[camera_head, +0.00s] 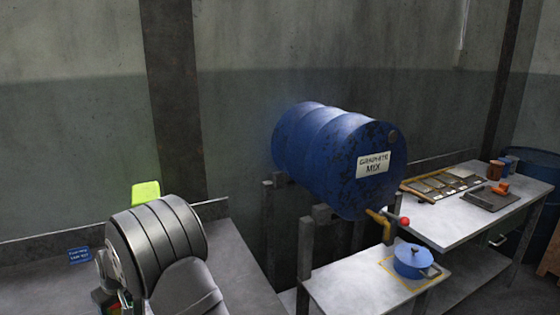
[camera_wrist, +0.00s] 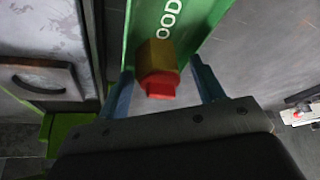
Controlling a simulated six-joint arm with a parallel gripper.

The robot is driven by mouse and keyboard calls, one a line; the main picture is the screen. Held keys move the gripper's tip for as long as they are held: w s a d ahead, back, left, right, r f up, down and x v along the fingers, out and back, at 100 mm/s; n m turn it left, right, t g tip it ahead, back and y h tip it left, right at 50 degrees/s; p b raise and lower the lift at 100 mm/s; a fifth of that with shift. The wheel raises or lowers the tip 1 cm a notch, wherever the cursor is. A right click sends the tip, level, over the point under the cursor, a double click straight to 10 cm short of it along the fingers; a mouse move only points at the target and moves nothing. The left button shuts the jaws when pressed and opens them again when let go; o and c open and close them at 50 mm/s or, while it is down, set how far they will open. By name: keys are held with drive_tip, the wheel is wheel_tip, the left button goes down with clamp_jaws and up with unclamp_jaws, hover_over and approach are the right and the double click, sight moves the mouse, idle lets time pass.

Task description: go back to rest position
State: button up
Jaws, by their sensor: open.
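My gripper (camera_wrist: 161,70) shows in the wrist view with its two blue fingers spread apart. A yellow block with a red end (camera_wrist: 158,82) shows between the fingers, with visible gaps on both sides. Behind it is a green surface (camera_wrist: 142,22) with white letters, of which "OOD" is readable. I cannot tell whether the block rests on that surface. In the head view my arm stands at the lower left, and the gripper is hidden there.
A blue drum (camera_head: 325,155) marked graphite mix lies on a stand. A blue lidded pot (camera_head: 412,262) sits below its tap. A table (camera_head: 440,222) with trays is at right. A yellow-green object (camera_head: 146,194) rises behind my arm. A handled grey front (camera_wrist: 38,75) is left in the wrist view.

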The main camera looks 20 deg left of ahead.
drive_tip(key=r, duration=0.3)
drive_tip(key=d+r, duration=0.1)
drive_tip(key=r, duration=0.1)
drive_tip(key=shift+w, duration=0.3)
drive_tip(key=w+d+r, duration=0.2)
drive_tip(key=w+d, duration=0.2)
drive_tip(key=d, duration=0.5)
drive_tip(key=w+d+r, duration=0.3)
drive_tip(key=w+d, duration=0.2)
drive_tip(key=d, duration=0.4)
drive_tip(key=shift+m, duration=0.3)
drive_tip(key=w+a+f, duration=0.1)
drive_tip(key=a+f, duration=0.1)
drive_tip(key=a, duration=0.2)
drive_tip(key=w+a+f, duration=0.1)
drive_tip(key=a+f, duration=0.1)
drive_tip(key=a, duration=0.2)
drive_tip(key=w+a+f, duration=0.1)
drive_tip(key=a+f, duration=0.1)
drive_tip(key=a, duration=0.2)
drive_tip(key=shift+f, duration=0.25)
